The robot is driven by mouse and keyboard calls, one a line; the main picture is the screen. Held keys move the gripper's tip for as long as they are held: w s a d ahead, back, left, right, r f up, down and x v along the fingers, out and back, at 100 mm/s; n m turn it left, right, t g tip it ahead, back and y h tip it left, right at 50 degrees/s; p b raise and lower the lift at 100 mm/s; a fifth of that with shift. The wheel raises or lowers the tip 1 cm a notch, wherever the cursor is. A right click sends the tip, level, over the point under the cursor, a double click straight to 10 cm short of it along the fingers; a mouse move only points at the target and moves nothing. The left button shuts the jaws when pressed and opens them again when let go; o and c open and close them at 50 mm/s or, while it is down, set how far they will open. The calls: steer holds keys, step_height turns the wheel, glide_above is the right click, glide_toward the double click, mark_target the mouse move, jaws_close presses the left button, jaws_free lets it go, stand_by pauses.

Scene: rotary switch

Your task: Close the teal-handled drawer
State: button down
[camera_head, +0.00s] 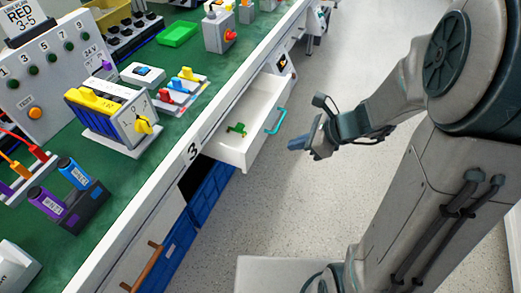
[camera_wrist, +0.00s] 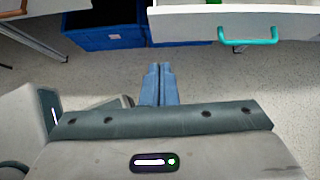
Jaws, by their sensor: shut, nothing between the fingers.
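The white drawer (camera_head: 238,152) is pulled out from under the workbench. Its teal handle (camera_head: 275,121) is on the drawer's front, and a small green item (camera_head: 236,129) lies inside. In the wrist view the drawer front (camera_wrist: 180,24) crosses the top right, with the teal handle (camera_wrist: 248,37) right of centre. My gripper (camera_head: 297,144) is shut and empty, in front of the drawer and apart from it. In the wrist view its fingertips (camera_wrist: 160,68) are together, below and left of the handle.
Blue bins (camera_head: 208,195) stand under the bench left of the drawer. A drawer with an orange-brown handle (camera_head: 147,262) is nearer. The green benchtop (camera_head: 120,185) holds several switches and boxes. The speckled floor (camera_head: 240,220) in front is mostly clear.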

steer(key=f, duration=0.2)
steer(key=b, duration=0.4)
glide_toward(249, 150)
steer(key=shift+x, duration=2.9)
steer(key=shift+s, duration=0.1)
